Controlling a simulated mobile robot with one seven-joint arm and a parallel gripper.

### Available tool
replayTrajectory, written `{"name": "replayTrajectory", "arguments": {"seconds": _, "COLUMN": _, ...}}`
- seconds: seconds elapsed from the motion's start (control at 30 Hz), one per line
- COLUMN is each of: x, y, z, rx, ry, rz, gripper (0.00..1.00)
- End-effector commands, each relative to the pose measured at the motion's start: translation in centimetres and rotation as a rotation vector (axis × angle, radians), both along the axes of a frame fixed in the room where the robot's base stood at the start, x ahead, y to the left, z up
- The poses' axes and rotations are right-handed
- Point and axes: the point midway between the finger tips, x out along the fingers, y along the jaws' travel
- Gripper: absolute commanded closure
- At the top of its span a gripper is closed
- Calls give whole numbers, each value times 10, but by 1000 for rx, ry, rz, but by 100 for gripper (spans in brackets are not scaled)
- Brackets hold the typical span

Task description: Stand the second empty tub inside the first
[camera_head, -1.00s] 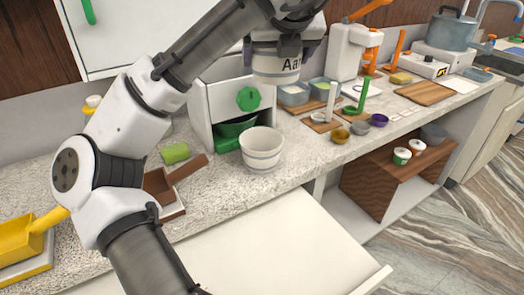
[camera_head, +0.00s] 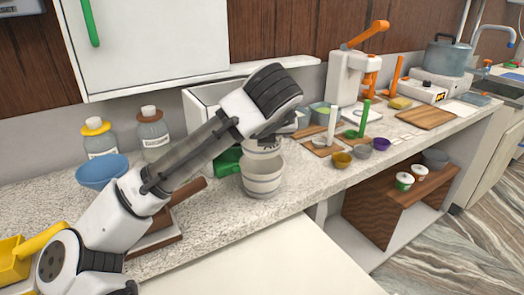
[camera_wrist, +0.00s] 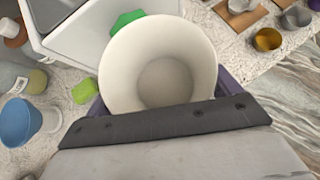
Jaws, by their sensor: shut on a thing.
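The first tub (camera_head: 262,182), white with grey bands, stands upright on the counter in the head view. The second tub (camera_head: 262,152), white with dark lettering, is directly above it, its lower end at the first tub's rim. I cannot tell whether its base is inside the rim. My gripper (camera_wrist: 160,92) is shut on the second tub, with purple fingers at its sides in the wrist view. That view looks into the second tub's empty interior (camera_wrist: 165,80), which hides the first tub. My arm hides much of the gripper in the head view.
A white box-like unit (camera_head: 200,103) with green parts stands close behind the tubs. A brown tray (camera_head: 165,243) lies to the left, a blue bowl (camera_head: 103,170) beyond it. Small bowls, including a yellow one (camera_head: 342,160), sit to the right. The counter's front edge is near.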

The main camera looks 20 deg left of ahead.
Motion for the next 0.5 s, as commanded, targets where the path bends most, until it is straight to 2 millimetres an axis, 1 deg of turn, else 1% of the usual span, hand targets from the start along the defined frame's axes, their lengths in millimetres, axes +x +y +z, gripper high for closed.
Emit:
{"name": "replayTrajectory", "arguments": {"seconds": 0.17, "x": 0, "y": 0, "z": -13, "rx": 1, "ry": -1, "rz": -1, "gripper": 36}}
{"name": "replayTrajectory", "arguments": {"seconds": 0.3, "x": 0, "y": 0, "z": -35, "rx": 0, "ry": 1, "rz": 0, "gripper": 36}}
{"name": "replayTrajectory", "arguments": {"seconds": 0.4, "x": 0, "y": 0, "z": -45, "rx": -1, "ry": 0, "rz": -1, "gripper": 36}}
{"name": "replayTrajectory", "arguments": {"seconds": 0.5, "x": 0, "y": -1, "z": -46, "rx": 1, "ry": -1, "rz": -1, "gripper": 36}}
